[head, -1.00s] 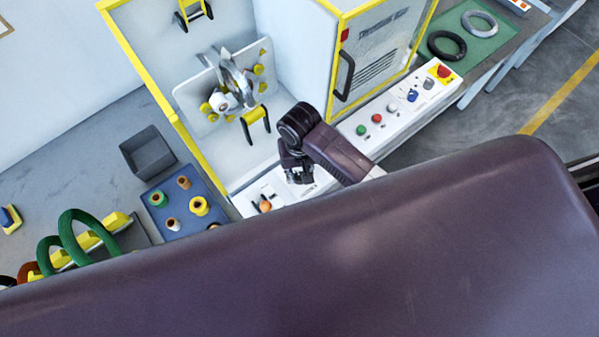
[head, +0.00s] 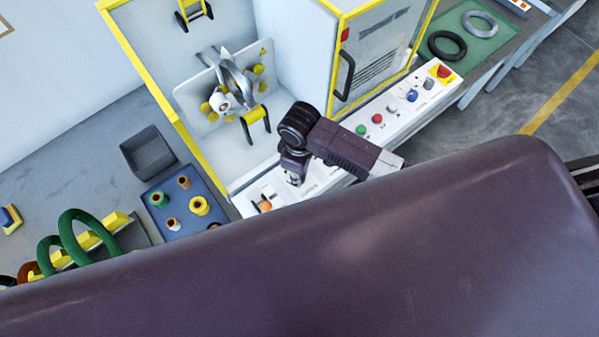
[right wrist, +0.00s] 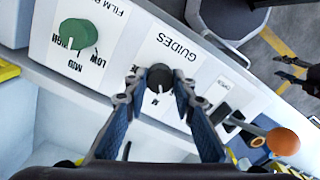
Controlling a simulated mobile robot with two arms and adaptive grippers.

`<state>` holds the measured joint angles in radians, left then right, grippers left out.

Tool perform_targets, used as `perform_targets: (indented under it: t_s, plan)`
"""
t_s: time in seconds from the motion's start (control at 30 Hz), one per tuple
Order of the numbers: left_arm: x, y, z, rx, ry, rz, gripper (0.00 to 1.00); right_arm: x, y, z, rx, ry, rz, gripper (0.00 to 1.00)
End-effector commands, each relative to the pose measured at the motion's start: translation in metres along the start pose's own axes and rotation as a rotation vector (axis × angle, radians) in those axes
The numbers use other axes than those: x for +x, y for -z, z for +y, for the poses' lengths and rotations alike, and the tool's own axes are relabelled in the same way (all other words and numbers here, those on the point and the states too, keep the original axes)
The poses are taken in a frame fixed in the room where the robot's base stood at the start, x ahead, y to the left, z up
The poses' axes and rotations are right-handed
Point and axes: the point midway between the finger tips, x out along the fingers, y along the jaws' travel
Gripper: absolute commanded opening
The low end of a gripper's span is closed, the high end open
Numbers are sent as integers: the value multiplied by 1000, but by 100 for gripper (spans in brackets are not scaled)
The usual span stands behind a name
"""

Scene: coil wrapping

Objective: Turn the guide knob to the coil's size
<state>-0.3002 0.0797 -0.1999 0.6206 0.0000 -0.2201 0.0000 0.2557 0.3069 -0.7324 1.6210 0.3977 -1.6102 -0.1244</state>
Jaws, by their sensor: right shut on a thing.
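The guide knob (right wrist: 160,79) is small, dark and round with a white pointer line, on the white panel by the word GUIDES. Its pointer faces down in the right wrist view, close to a letter M; other marks around it are hidden. My right gripper (right wrist: 158,86) is shut on the guide knob, one finger on each side. In the head view my right gripper (head: 294,178) is at the front control panel (head: 325,168), and the knob is hidden there. I cannot tell which coil's size applies.
Beside the guide knob are a green film knob (right wrist: 78,33) and an orange-tipped lever (right wrist: 283,142). The yellow-framed machine holds a metal ring (head: 236,80). Black (head: 447,45) and grey (head: 480,24) coils lie on a green mat. Green coils (head: 75,235) stand at lower left.

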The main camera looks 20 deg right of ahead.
Motion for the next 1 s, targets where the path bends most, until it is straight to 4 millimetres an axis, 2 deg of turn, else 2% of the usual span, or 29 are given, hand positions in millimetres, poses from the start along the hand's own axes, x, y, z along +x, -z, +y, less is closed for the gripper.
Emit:
perform_targets:
  t_s: [0.5, 0.7, 1.0]
  plan:
    - [0, 0, 0, 0, 0, 0, 40, -1, 1, 2, -460, -5, 1, 0]
    - [0, 0, 0, 0, 0, 0, 40, -1, 1, 2, -583, -4, 1, 0]
    - [0, 0, 0, 0, 0, 0, 40, -1, 1, 2, -676, -4, 2, 0]
